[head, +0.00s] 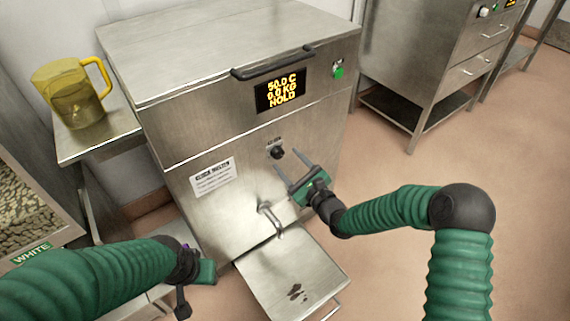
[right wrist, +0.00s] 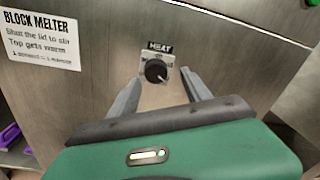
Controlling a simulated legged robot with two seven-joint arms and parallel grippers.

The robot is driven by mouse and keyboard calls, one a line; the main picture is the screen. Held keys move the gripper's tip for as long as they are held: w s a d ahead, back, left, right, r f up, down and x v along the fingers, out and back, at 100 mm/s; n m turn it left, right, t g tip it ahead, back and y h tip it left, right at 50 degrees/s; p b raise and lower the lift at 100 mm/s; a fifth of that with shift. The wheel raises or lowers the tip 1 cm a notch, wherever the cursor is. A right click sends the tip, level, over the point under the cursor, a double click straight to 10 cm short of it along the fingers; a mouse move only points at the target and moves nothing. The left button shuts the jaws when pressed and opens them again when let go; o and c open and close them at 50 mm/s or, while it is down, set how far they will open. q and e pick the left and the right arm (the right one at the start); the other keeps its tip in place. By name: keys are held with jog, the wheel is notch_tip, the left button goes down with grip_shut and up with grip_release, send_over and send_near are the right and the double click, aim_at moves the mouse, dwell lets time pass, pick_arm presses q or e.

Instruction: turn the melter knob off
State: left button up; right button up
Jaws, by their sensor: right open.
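The melter (head: 225,140) is a steel cabinet with its lid closed. Its black knob (head: 277,152) is on the front panel under a small label. In the right wrist view the knob (right wrist: 155,71) sits on a plate marked HEAT, with a white pointer mark toward the lower right. My right gripper (head: 287,161) is open in front of the knob. In the right wrist view the knob appears between its two fingers (right wrist: 160,78), which do not seem to touch it. My left gripper (head: 205,272) is low at the left; its fingers cannot be made out.
The melter display (head: 282,90) reads 50.0 C, 0.0 KG, HOLD, with a green button (head: 338,72) beside it. A spout (head: 268,215) sticks out above a steel shelf (head: 290,270). A yellow jug (head: 75,95) stands on the left side table. Floor at the right is clear.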

aim_at(278, 156)
jog(key=shift+w+a, duration=0.85)
jog(key=shift+a, duration=0.2)
jog(key=shift+w+a, duration=0.15)
jog(key=shift+a, duration=0.2)
jog(key=shift+d, duration=0.4)
jog(key=c, duration=0.4)
jog(key=shift+a+r, duration=0.1)
grip_shut()
